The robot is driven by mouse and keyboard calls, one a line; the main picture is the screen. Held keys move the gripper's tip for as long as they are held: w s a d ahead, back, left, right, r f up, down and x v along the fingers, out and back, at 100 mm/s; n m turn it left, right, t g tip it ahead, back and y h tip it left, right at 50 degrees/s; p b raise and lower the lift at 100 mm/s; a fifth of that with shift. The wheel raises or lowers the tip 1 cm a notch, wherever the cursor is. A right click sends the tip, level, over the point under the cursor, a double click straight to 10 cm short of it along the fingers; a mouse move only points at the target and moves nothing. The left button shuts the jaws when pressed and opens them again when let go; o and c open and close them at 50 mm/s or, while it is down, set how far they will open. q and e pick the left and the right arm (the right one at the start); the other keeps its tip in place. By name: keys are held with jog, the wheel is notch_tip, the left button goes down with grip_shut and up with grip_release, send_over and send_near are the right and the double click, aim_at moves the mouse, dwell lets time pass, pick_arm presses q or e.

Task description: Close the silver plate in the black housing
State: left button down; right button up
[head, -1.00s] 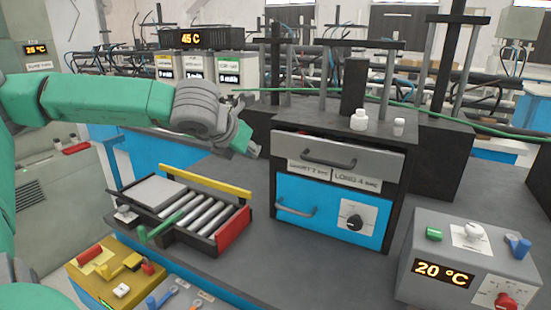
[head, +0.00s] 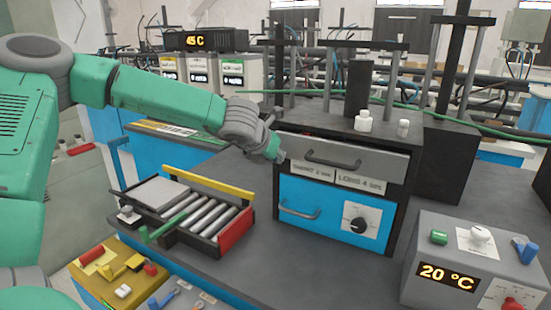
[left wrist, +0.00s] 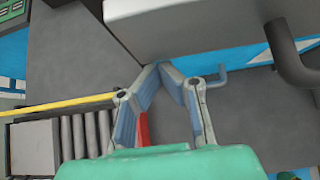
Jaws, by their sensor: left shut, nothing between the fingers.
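The silver plate (head: 375,160) is the grey drawer front with a dark bar handle, in the upper part of the black housing (head: 268,205). It stands out a little from the housing, with a dark gap above it. My left gripper (head: 280,156) is at the plate's left end and hides that corner. In the left wrist view the fingers (left wrist: 172,68) are shut and empty, tips together at the edge of the grey plate (left wrist: 190,25). I cannot tell whether they touch it. My right gripper is not in view.
Below the plate is a blue panel (head: 330,203) with a handle and a dial. White bottles (head: 363,122) stand on top of the housing. A roller tray with a yellow rail (head: 205,183) lies at left. A grey temperature box (head: 410,270) stands at right.

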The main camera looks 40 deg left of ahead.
aim_at(284, 148)
pick_arm(q)
jog(key=w, duration=0.2)
jog(key=w+d, duration=0.1)
jog(key=w, duration=0.1)
jog(key=shift+r+p, duration=0.35)
jog(key=shift+a, duration=0.2)
jog(key=shift+a+r, duration=0.1)
jog(key=shift+a, duration=0.2)
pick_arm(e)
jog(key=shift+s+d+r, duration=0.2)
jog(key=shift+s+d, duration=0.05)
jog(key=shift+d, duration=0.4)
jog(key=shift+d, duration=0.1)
